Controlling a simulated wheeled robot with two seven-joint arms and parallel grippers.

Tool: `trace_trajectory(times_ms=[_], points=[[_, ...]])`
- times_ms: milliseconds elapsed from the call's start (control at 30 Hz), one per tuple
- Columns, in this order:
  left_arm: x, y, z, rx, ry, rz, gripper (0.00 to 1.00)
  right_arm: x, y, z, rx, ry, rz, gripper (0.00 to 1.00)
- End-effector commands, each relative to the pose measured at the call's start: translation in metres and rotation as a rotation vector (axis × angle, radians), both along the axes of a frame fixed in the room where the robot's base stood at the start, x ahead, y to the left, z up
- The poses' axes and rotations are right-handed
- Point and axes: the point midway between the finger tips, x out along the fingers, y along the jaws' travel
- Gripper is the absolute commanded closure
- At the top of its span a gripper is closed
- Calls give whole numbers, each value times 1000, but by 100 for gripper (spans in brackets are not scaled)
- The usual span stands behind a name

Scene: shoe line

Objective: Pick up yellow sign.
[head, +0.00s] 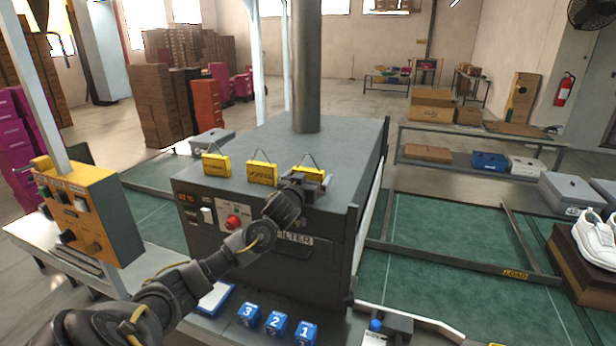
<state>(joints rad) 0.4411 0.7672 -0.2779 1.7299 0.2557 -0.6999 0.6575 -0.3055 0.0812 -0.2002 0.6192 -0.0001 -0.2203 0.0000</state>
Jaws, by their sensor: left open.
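Three small yellow signs hang by dark cords along the top front edge of a dark grey machine (342,228). The left sign (216,166) and the middle sign (262,173) are in full view. The right sign (310,170) is partly hidden by my left gripper (312,181). My left arm reaches up from the lower left, across the machine's front. The left gripper is open at the right sign's lower part; I cannot tell if it touches it. My right gripper is not in view.
A yellow control box (88,215) on a post stands left of the machine. Blue numbered blocks (276,322) sit on the ledge below my forearm. A green conveyor (440,285) runs to the right, with white shoes (594,240) on a brown box at the far right.

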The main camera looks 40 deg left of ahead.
Motion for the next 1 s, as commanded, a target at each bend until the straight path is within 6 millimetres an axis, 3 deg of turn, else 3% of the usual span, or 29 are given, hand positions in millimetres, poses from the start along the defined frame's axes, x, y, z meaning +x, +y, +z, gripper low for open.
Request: trace_trajectory(times_ms=[167, 433, 767, 1000], points=[[0, 0, -1, 0, 0, -1, 0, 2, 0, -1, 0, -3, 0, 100], [0, 0, 0, 0, 0, 0, 32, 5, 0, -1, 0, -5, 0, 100], [0, 0, 3, -1, -3, -1, 33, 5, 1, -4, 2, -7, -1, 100], [0, 0, 30, -1, -8, -1, 33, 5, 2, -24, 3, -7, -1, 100]])
